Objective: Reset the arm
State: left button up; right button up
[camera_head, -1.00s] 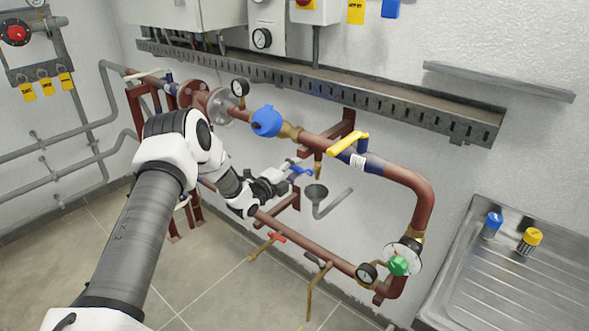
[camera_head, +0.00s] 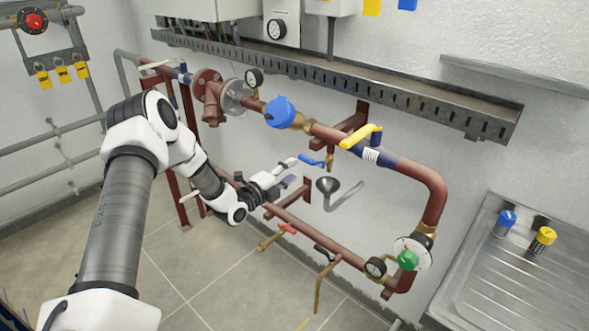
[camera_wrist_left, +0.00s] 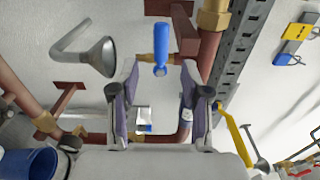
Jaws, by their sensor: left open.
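My left arm comes in from the left in the head view. Its gripper (camera_head: 291,172) is open and empty, just left of a small blue valve lever (camera_head: 312,160), with a visible gap between them. In the left wrist view, the two purple-grey fingers of the gripper (camera_wrist_left: 160,72) stand apart. The blue lever (camera_wrist_left: 160,48) shows between and beyond the fingertips there, not gripped. My right gripper is in neither view.
Red-brown pipework (camera_head: 425,185) with a yellow lever (camera_head: 361,137) and blue meter (camera_head: 281,112) runs along the wall. A steel sink counter (camera_head: 480,270) is at right. Floor below is mostly clear.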

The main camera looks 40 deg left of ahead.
pick_arm(q)
jog(key=s+d+f+g+h, duration=0.1)
jog(key=s+d+f+g, duration=0.2)
jog(key=d+f, duration=0.6)
jog(key=s+d+f+g+h, duration=0.2)
jog(key=s+d+f+g, duration=0.15)
jog(key=d+f, duration=0.45)
jog(key=s+d+f+n+g+y, duration=0.1)
jog(key=s+d+f+n+g, duration=0.1)
jog(key=s+d+f, duration=0.3)
jog(key=s+d+f+n+g, duration=0.1)
jog(key=s+d+n+g, duration=0.15)
jog(key=s, duration=0.55)
jog(key=s+a+f+n+g+y, duration=0.1)
jog(key=s+n+g+y, duration=0.2)
jog(key=s+n+g, duration=0.4)
jog(key=s+n, duration=0.8)
jog(key=s, duration=0.4)
jog(key=shift+s+a+f+y, duration=0.15)
jog(key=shift+s+f+y, duration=0.05)
jog(key=shift+y, duration=0.1)
